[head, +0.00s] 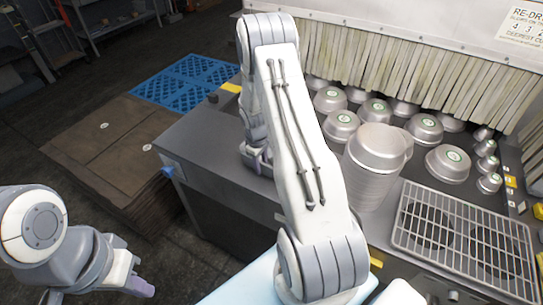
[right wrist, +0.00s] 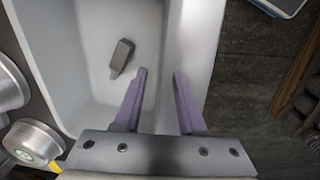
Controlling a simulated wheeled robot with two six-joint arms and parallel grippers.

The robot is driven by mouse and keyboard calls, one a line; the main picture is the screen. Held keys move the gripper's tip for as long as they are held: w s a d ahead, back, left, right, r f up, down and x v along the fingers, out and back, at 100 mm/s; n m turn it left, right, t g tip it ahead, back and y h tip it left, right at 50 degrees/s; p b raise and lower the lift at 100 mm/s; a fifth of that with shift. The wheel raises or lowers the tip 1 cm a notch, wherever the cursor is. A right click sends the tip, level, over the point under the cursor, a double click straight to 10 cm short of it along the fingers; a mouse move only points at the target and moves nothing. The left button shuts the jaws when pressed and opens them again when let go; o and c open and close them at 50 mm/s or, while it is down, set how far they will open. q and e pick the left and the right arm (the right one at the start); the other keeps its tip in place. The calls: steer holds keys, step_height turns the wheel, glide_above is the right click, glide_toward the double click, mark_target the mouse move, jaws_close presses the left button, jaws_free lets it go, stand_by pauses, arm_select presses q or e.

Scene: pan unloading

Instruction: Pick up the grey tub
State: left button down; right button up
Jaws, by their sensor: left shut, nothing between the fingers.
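The grey tub (right wrist: 95,20) is a pale, deep, open container in the right wrist view, with a small dark grey block (right wrist: 122,57) lying in it. My right gripper (right wrist: 160,75) is open over the tub's right-hand wall. One finger shows over the inside and the other near the outer side of the wall. I cannot tell whether they touch it. My left gripper (head: 143,287) is shut and empty, low at the left, away from the worktop.
Several metal pans (head: 376,110) stand on the dark worktop, beside a tall stack of pans (head: 372,170). A wire rack (head: 465,240) lies at right. A strip curtain (head: 400,65) hangs behind. Flat brown stacks (head: 115,145) and a blue pallet (head: 185,82) lie on the floor.

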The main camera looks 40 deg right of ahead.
steer(key=shift+d+f, duration=0.1)
steer(key=shift+f, duration=1.2)
steer(key=shift+c, duration=0.3)
jaws_close()
steer(key=shift+w, duration=0.1)
